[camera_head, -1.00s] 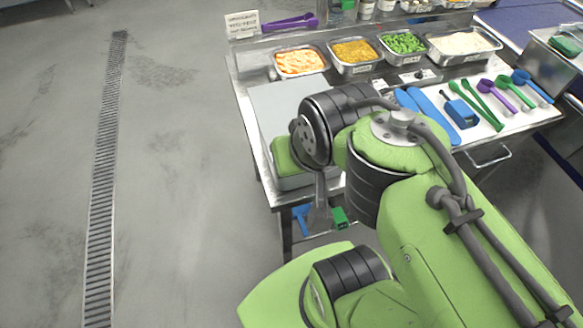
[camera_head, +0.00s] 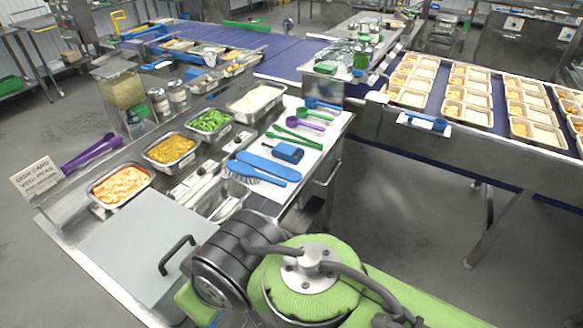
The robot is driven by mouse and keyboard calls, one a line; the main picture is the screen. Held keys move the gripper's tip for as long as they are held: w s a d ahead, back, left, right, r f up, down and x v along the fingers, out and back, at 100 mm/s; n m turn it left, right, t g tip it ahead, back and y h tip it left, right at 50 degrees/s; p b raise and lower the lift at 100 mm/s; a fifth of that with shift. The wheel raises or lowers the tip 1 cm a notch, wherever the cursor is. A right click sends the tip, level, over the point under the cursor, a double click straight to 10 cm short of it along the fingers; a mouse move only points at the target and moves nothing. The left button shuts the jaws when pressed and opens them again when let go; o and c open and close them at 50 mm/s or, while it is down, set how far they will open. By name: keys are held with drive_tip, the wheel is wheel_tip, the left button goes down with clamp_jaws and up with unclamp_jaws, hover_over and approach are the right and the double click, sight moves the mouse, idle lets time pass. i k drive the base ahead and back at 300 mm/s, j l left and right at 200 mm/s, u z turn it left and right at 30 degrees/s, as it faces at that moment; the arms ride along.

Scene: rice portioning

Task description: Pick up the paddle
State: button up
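A long flat blue paddle (camera_head: 270,167) lies on the white mat (camera_head: 335,121) on the steel worktable. A blue brush (camera_head: 245,173) with bristles lies close along its left side. My arm shows at the bottom of the picture, in front of the table. My gripper is not visible in this view, so its state and its distance from the paddle cannot be seen.
A blue block-like tool (camera_head: 287,152), green tools (camera_head: 296,137) and purple scoops lie beyond the paddle. Food pans hold orange food (camera_head: 122,185), yellow food (camera_head: 170,149), peas (camera_head: 209,120) and rice (camera_head: 256,100). A grey lid (camera_head: 125,240) covers the near left. Trays line a conveyor (camera_head: 470,140).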

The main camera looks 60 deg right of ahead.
sight(290, 175)
drive_tip(key=z, duration=1.65)
drive_tip(key=i+l+u, duration=0.1)
drive_tip(key=u, duration=0.35)
drive_tip(key=i+l+u, duration=0.15)
drive_tip(key=u, duration=0.3)
drive_tip(key=l+u, duration=0.2)
drive_tip(key=u, duration=0.25)
drive_tip(key=i+l+u, duration=0.1)
drive_tip(key=l+u, duration=0.15)
drive_tip(key=u, duration=0.2)
drive_tip(key=l+u, duration=0.2)
drive_tip(key=u, duration=0.25)
drive_tip(key=l+u, duration=0.2)
drive_tip(key=u, duration=0.2)
drive_tip(key=k+l+u, duration=0.1)
drive_tip(key=u, duration=0.35)
drive_tip(key=l, duration=0.1)
